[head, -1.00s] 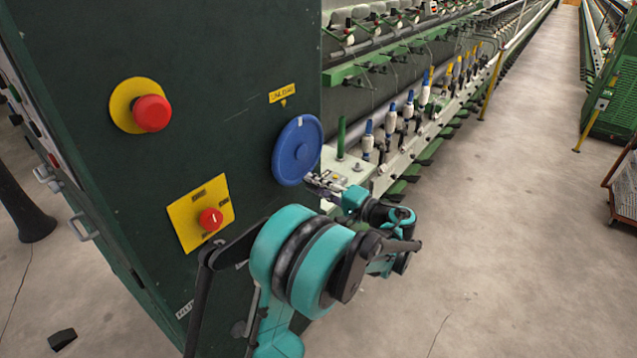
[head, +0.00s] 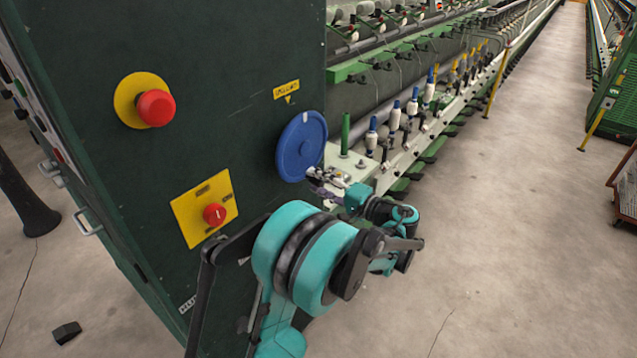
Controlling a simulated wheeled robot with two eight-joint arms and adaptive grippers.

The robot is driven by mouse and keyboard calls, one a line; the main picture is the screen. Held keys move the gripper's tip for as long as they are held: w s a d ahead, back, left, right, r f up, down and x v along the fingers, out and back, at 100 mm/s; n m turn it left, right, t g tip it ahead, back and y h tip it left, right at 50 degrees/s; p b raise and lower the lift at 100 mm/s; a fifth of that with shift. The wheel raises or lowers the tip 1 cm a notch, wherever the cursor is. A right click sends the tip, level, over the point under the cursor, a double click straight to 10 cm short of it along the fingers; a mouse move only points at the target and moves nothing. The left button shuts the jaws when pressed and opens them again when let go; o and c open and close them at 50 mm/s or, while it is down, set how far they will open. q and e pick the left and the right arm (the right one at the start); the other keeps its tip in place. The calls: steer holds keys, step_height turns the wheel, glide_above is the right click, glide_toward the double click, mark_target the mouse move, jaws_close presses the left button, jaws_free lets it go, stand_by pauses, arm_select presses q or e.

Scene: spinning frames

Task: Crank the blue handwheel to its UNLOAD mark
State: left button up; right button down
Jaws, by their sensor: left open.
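The blue handwheel (head: 301,150) is mounted on the dark green machine cabinet face. A small pale mark shows at its upper rim, below the yellow UNLOAD label (head: 286,90) and its small yellow pointer. My left gripper (head: 316,179) is open at the wheel's lower right edge. I cannot tell whether its fingers touch the wheel, and no crank handle can be made out. My left arm comes up from the bottom of the view. My right gripper is not in view.
A red button on a yellow disc (head: 156,107) and a red knob on a yellow plate (head: 204,208) are on the cabinet, left of the wheel. The spinning frame with several bobbins (head: 396,116) runs back at right. The concrete aisle (head: 520,200) is open.

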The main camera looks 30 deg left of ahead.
arm_select(q)
steer(key=s+d, duration=0.1)
steer(key=d, duration=1.1)
steer(key=shift+r, duration=0.15)
steer(key=shift+a, duration=0.1)
steer(key=s+a+f+m+t+h, duration=0.2)
steer(key=s+f+h, duration=0.3)
steer(key=s+h, duration=0.4)
steer(key=s+d+f+n+t+h, duration=0.1)
steer(key=s+d+f+t+h, duration=0.2)
steer(key=s+d+h, duration=0.5)
steer(key=shift+s+d+f+h, duration=0.3)
steer(key=shift+s+d+f, duration=0.7)
steer(key=shift+d, duration=0.95)
steer(key=shift+s+r, duration=0.2)
